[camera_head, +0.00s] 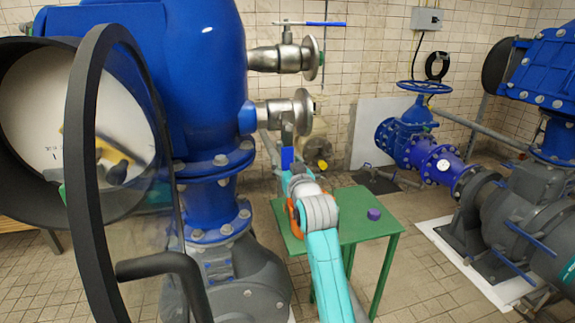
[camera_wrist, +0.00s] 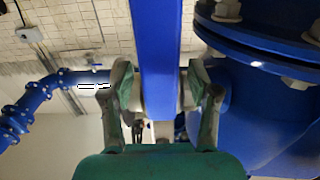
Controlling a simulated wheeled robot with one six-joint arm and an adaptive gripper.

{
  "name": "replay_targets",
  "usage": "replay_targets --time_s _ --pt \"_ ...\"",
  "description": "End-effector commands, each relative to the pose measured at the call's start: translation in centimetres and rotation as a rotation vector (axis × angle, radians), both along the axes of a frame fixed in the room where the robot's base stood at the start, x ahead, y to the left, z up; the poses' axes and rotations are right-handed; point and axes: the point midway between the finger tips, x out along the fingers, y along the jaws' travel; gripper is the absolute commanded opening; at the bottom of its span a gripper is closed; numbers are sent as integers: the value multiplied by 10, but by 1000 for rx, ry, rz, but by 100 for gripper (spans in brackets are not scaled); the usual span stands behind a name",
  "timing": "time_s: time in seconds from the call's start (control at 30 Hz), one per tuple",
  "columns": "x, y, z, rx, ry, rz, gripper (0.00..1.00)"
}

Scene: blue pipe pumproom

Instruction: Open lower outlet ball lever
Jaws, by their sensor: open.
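The lower outlet valve (camera_head: 285,110) is a metal ball valve with a round flange, projecting right from the blue pump body. Its blue lever (camera_head: 287,158) shows just below it, partly behind my gripper (camera_head: 291,170). In the wrist view the lever (camera_wrist: 158,50) is a long blue bar running down the picture between the two fingers of my gripper (camera_wrist: 160,90). The fingers are open, one on each side of the bar. Whether either finger touches it I cannot tell.
The upper outlet valve (camera_head: 287,58) has its own blue lever (camera_head: 325,24), lying horizontal. A green table (camera_head: 350,225) with a small purple object (camera_head: 374,214) stands beneath my arm. The blue pump body (camera_head: 205,60) is close on the left; its flange (camera_wrist: 265,50) is near the right finger.

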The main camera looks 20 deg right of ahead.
Motion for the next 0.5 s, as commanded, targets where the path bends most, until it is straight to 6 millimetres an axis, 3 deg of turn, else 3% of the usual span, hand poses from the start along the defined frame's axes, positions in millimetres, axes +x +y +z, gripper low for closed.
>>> replay_targets --time_s 0.03,0.27,0.5 --pt "0 0 0 0 0 0 58" --pt "0 0 0 0 0 0 0" --pt "0 0 0 -3 0 0 0"
